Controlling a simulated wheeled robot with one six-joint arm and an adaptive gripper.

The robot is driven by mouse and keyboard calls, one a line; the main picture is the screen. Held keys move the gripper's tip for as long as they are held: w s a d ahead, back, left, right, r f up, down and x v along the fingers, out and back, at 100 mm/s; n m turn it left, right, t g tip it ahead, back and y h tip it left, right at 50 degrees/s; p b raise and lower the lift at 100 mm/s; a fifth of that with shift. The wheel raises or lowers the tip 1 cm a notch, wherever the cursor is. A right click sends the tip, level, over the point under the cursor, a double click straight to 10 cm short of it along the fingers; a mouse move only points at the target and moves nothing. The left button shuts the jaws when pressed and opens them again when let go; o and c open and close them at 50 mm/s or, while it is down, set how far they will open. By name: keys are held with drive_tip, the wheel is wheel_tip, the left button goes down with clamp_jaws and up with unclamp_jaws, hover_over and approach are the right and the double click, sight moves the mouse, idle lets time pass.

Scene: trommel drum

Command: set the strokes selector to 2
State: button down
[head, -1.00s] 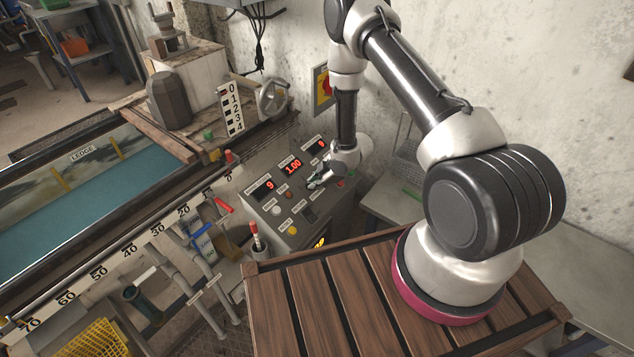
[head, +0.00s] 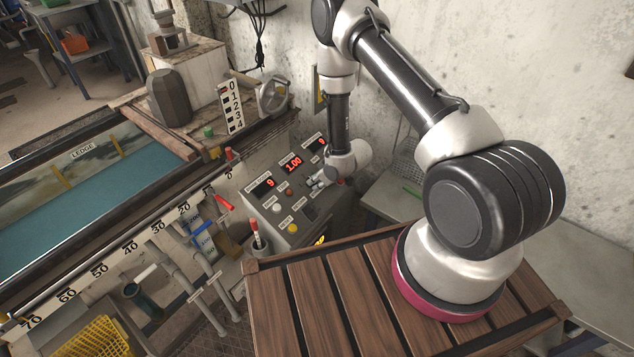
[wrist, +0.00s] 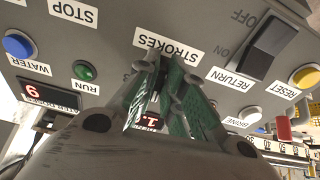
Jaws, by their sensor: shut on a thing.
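The grey control panel (head: 278,218) carries the strokes selector, marked by the STROKES label (wrist: 166,47) in the wrist view. My gripper (wrist: 160,72) reaches down to the panel right at that label, its green-padded fingers close together. The fingers are shut on the strokes selector, which they hide, so its setting cannot be read. In the head view my gripper (head: 317,182) is at the panel's right side, small and partly hidden by the wrist. A red display (wrist: 150,121) shows between the fingers, partly covered.
A red-tipped lever (head: 255,236) stands left of the panel. A wall rises behind.

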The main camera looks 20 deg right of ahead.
drive_tip(key=shift+m, duration=0.3)
drive_tip(key=c, duration=1.5)
unclamp_jaws()
drive_tip(key=v, duration=1.2)
drive_tip(key=shift+a, duration=0.1)
